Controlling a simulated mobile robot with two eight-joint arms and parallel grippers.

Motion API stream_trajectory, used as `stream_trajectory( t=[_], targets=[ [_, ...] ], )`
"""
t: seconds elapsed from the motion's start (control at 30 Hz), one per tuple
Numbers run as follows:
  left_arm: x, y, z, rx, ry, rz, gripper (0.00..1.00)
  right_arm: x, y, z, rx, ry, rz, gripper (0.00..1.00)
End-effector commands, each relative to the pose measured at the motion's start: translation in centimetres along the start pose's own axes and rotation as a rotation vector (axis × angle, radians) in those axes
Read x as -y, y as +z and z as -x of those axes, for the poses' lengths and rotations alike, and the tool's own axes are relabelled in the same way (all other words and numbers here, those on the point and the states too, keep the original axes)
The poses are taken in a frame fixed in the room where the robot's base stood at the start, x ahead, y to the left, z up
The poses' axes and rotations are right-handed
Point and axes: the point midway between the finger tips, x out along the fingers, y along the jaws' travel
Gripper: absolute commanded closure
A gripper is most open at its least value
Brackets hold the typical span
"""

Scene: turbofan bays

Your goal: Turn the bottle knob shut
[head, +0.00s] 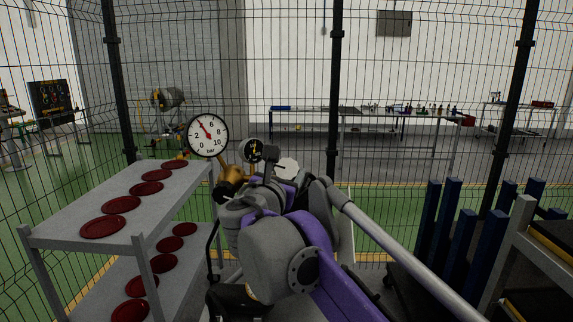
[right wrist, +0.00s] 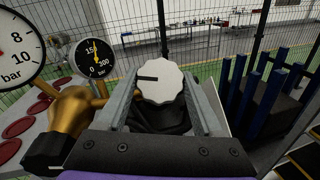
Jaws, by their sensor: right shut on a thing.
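The white scalloped knob (right wrist: 160,82) shows in the right wrist view between my right gripper's two grey fingers, with a short black mark pointing left. In the head view only part of the knob (head: 287,166) shows behind my right gripper (head: 280,174). The gripper is shut on the knob. A brass regulator body (right wrist: 70,112) sits to the left of the knob, with a large white bar gauge (head: 207,135) and a small black-ringed gauge (head: 252,150). The bottle below is mostly hidden by my arm. My left gripper is not in view.
A grey two-level shelf (head: 75,232) with several dark red discs (head: 110,226) stands at the left. Blue posts (head: 462,240) and a rack (head: 510,240) stand at the right. A black wire fence (head: 335,90) runs behind, with a workbench (head: 360,112) beyond it.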

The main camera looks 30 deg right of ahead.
Motion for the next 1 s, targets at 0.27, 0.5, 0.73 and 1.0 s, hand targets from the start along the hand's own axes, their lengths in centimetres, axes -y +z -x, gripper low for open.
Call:
stream_trajectory(
  t=[0.27, 0.5, 0.73, 1.0],
  targets=[
    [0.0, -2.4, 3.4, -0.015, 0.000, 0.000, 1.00, -0.5, 0.6, 0.0, -0.001, -0.183, -0.187, 0.87],
    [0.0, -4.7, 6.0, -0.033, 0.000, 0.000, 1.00, -0.6, 0.7, -0.1, 0.001, -0.346, -0.349, 0.87],
    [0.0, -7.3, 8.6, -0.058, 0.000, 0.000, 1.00, -0.7, 0.9, -0.2, 0.002, -0.501, -0.505, 0.87],
    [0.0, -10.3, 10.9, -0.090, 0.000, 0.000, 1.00, -0.7, 0.8, -0.3, 0.003, -0.677, -0.680, 0.87]
  ],
)
